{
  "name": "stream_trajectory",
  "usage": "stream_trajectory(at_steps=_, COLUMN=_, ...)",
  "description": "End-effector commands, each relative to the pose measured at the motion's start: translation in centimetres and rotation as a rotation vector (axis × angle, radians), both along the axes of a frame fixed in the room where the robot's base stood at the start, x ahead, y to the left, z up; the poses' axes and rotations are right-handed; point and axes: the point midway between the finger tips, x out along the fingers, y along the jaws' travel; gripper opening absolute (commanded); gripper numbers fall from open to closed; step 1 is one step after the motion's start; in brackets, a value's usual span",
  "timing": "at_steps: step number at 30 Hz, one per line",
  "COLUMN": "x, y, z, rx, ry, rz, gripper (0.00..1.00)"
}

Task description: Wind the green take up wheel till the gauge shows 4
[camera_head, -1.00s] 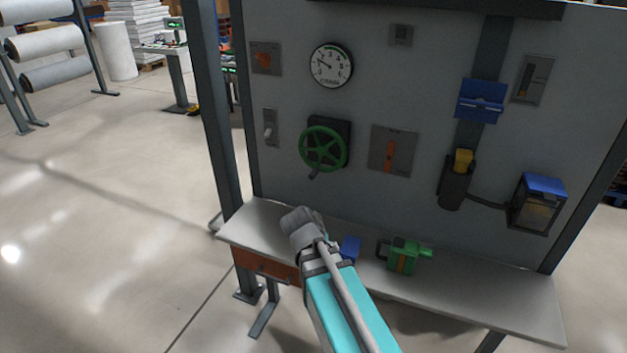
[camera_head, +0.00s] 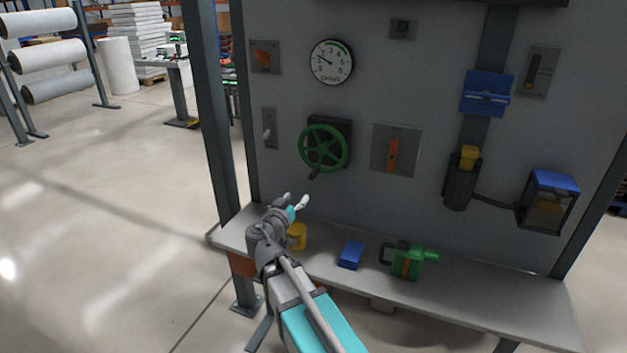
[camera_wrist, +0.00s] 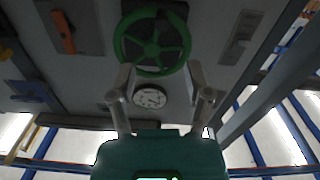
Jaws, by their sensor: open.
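The green take up wheel (camera_head: 324,149) is mounted upright on the grey panel, with a dark crank knob at its lower rim. It also shows in the wrist view (camera_wrist: 152,42). The round white gauge (camera_head: 332,63) is above the wheel; its needle points to the upper left, and the exact reading is too small to tell. It also shows in the wrist view (camera_wrist: 150,96). My gripper (camera_head: 295,200) is open and empty, below and slightly left of the wheel. In the wrist view, its two fingers (camera_wrist: 158,75) stand apart on either side of the gauge.
A shelf (camera_head: 480,292) runs below the panel. It carries a yellow cup (camera_head: 297,236), a blue box (camera_head: 351,255) and a green can (camera_head: 407,261). An orange lever (camera_head: 392,155) is right of the wheel, a small switch (camera_head: 267,134) left. A post (camera_head: 207,110) stands at the left.

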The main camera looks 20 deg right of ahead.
Motion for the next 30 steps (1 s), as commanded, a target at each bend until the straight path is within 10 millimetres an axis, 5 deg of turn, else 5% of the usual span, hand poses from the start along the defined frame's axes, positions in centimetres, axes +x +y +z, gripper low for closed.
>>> stream_trajectory(at_steps=17, x=0.5, y=0.0, z=0.2, rx=-0.004, ry=-0.012, rz=0.007, gripper=0.64)
stream_trajectory(at_steps=30, x=4.3, y=-2.9, z=0.1, rx=-0.004, ry=-0.011, rz=0.006, gripper=0.64)
